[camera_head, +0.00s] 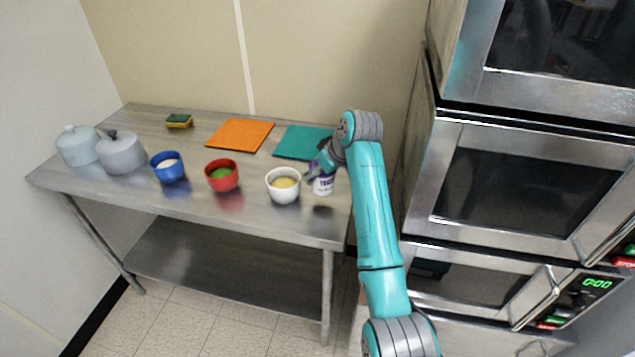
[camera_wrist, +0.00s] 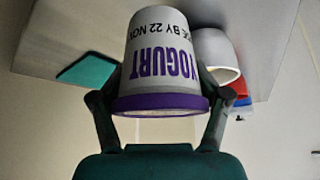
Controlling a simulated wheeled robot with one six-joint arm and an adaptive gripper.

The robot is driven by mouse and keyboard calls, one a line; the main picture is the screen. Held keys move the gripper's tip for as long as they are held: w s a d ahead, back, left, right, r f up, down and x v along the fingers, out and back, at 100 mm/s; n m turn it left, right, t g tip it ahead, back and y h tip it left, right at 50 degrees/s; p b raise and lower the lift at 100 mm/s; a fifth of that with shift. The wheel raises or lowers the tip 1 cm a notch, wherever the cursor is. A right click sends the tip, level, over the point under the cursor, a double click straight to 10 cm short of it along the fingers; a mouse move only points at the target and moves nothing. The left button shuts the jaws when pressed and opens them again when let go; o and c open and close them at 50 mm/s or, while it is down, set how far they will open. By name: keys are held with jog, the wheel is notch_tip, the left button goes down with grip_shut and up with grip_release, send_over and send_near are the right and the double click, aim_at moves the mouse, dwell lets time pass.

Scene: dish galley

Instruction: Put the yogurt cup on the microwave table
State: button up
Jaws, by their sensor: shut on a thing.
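The yogurt cup (camera_head: 323,185) is white with purple lettering and a purple rim. It is at the front right of the steel table (camera_head: 230,200), just right of the white bowl. My gripper (camera_head: 316,170) is shut on it. In the wrist view the cup (camera_wrist: 158,60) fills the middle, its lettering upside down, with a finger of my gripper (camera_wrist: 161,100) on each side. I cannot tell whether its base touches the table. Stacked microwaves (camera_head: 510,190) stand at the right; the surface under them is mostly out of view or hidden.
On the steel table are a white bowl (camera_head: 283,186), a red bowl (camera_head: 222,175), a blue bowl (camera_head: 167,167), two grey pots (camera_head: 122,153), a sponge (camera_head: 179,121), an orange mat (camera_head: 238,135) and a teal mat (camera_head: 300,142). The microwaves stand close to its right end.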

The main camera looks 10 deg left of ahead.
aim_at(320, 183)
jog(key=shift+f, duration=1.85)
jog(key=shift+f, duration=0.25)
jog(key=o, duration=1.3)
jog(key=shift+o, duration=0.2)
jog(key=shift+r, duration=0.1)
jog(key=shift+r, duration=0.25)
jog(key=v, duration=1.1)
jog(key=shift+s+d+r, duration=0.2)
jog(key=shift+r, duration=0.1)
